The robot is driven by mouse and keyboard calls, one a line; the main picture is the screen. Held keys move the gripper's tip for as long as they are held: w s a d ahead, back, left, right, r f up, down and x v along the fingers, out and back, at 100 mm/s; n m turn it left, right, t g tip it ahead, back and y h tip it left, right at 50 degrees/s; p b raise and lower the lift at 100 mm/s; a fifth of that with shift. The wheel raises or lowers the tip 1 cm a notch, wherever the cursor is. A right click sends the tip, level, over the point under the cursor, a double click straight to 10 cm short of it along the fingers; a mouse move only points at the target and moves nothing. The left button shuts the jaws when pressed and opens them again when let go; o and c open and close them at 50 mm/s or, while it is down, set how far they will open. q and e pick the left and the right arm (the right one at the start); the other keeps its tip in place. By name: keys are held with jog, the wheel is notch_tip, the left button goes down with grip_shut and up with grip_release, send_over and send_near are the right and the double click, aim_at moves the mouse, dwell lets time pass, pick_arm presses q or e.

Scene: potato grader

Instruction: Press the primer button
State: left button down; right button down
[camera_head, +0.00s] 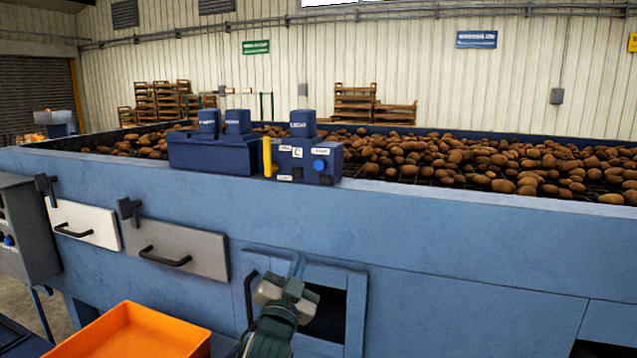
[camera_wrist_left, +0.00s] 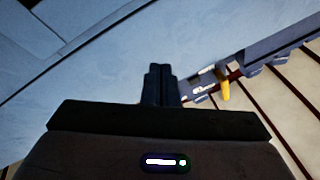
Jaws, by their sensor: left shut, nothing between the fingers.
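A dark blue control box (camera_head: 303,161) with labels and a round blue button (camera_head: 319,164) sits on the top ledge of the blue machine. I cannot read which button is the primer. A yellow lever (camera_head: 268,157) stands at the box's left side; it also shows in the left wrist view (camera_wrist_left: 223,84). My left gripper (camera_head: 298,264) is below the box, in front of the machine's face by a square dark opening. In the left wrist view its fingers (camera_wrist_left: 159,84) are together and empty, apart from the box. My right gripper is not in view.
The dark square opening (camera_head: 327,315) has a raised blue frame. Two drawers, white (camera_head: 85,223) and grey (camera_head: 178,247), have black handles. An orange tray (camera_head: 130,336) is at lower left. A grey box (camera_head: 22,225) stands at far left. Potatoes (camera_head: 480,160) fill the machine's bed.

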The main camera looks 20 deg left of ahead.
aim_at(319, 165)
pick_arm(q)
jog(key=s+r+t, duration=0.2)
jog(key=r, duration=0.6)
jog(key=s+d+r+m+t, duration=0.1)
jog(key=r+t, duration=0.2)
jog(key=r, duration=0.6)
jog(key=shift+s+d+r+m, duration=0.15)
jog(key=shift+s+r+m, duration=0.15)
jog(key=shift+s, duration=0.1)
jog(key=shift+w, duration=0.15)
jog(key=shift+w+a+b, duration=0.2)
jog(key=shift+w+b, duration=1.25)
jog(key=shift+w, duration=2.85)
jog(key=shift+w+b, duration=0.3)
jog(key=shift+w, duration=0.1)
